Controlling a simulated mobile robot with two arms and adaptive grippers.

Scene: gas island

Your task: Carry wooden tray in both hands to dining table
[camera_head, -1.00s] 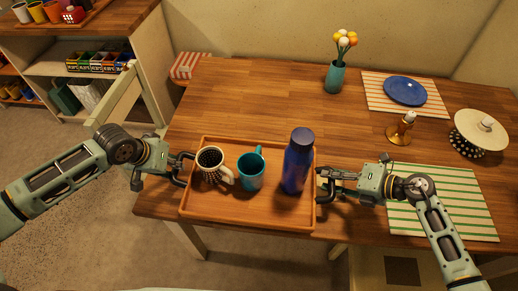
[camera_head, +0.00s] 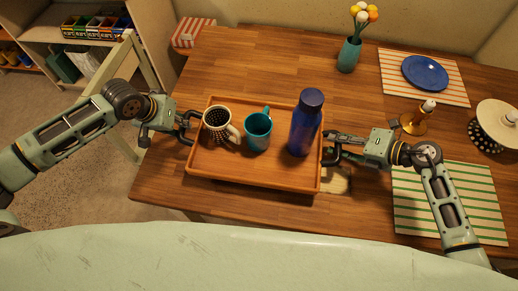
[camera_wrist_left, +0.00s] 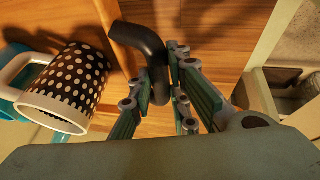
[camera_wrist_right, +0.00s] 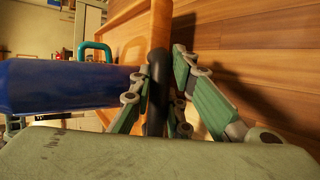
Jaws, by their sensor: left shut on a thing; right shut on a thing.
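The wooden tray (camera_head: 255,176) is in the middle of the head view, over the front part of the dining table (camera_head: 265,68). I cannot tell whether it touches the tabletop. On it stand a black-and-white dotted mug (camera_head: 217,124), a teal mug (camera_head: 258,131) and a blue bottle (camera_head: 305,124), all upright. My left gripper (camera_head: 187,126) is shut on the tray's left black handle (camera_wrist_left: 148,45). My right gripper (camera_head: 331,148) is shut on the tray's right black handle (camera_wrist_right: 157,85). The dotted mug (camera_wrist_left: 72,84) and blue bottle (camera_wrist_right: 65,87) also show in the wrist views.
A green-striped mat (camera_head: 450,205) lies front right. A chair (camera_head: 120,85) is at the left. The table's back middle is clear.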

